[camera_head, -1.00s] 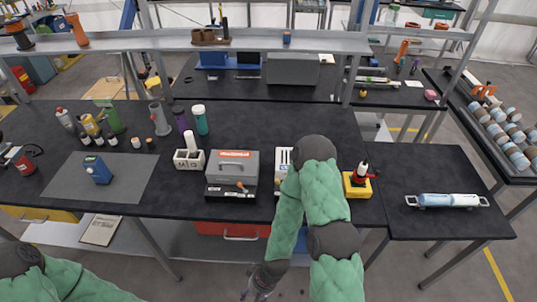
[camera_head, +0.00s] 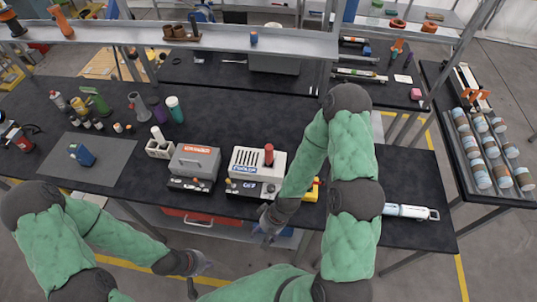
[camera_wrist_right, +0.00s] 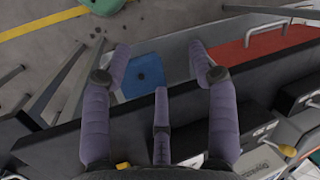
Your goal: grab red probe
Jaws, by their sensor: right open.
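A red cylinder (camera_head: 269,155), which may be the red probe, stands upright in the white device labelled COOLER (camera_head: 250,166) on the dark bench. A yellow device (camera_head: 313,190) to its right is mostly hidden behind my right arm. My right gripper (camera_head: 268,226) hangs in front of the bench edge, below the cooler. In the right wrist view its fingers (camera_wrist_right: 160,62) are spread apart with nothing between them. My left gripper (camera_head: 200,270) is low, in front of the bench, apart from everything on it; its jaws are too small to read.
The grey device (camera_head: 193,161) and a white holder (camera_head: 160,146) stand left of the cooler. A blue and white cylinder with handles (camera_head: 408,211) lies at the right. Below the bench are a red drawer box (camera_head: 200,222) and, in the wrist view, a blue object (camera_wrist_right: 142,76).

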